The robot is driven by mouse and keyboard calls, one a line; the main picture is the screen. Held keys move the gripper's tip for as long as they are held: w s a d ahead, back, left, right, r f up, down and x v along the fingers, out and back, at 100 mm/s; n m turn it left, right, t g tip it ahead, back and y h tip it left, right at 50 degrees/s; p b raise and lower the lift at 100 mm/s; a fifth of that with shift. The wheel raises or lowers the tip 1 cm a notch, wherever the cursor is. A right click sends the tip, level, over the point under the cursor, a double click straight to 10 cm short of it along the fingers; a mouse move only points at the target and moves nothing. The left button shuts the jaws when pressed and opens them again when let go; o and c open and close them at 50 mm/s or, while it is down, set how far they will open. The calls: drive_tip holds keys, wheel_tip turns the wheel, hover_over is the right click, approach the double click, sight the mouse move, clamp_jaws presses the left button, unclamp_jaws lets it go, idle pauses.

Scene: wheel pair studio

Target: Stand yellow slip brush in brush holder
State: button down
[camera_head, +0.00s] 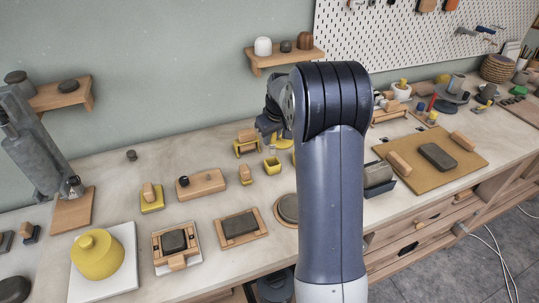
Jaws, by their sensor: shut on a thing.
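My gripper (270,126) shows only in part at the left of my raised arm, above the back of the bench. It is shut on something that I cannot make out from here. My arm hides much of that area. I cannot pick out the yellow slip brush for certain. A small yellow square open cup (271,167), which may be the brush holder, stands on the bench a little below my gripper in the picture. A yellow patch (284,143) shows just under the gripper, partly hidden by my arm.
A yellow stand with a wooden piece (246,143) and a wooden block (202,184) stand left of the cup. A yellow lidded jar (97,254) is at front left. A wall shelf (284,58) hangs above. A brown board (430,160) lies right of my arm.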

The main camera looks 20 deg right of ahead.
sight(272, 154)
drive_tip(key=shift+f+p, duration=0.55)
drive_tip(key=shift+f, duration=2.95)
drive_tip(key=shift+f, duration=0.1)
drive_tip(key=shift+f, duration=0.15)
drive_tip(key=c, duration=1.2)
unclamp_jaws()
drive_tip(key=b+v, duration=0.1)
drive_tip(key=v, duration=1.1)
drive_tip(key=shift+r+b, duration=0.25)
drive_tip(key=shift+b, duration=0.15)
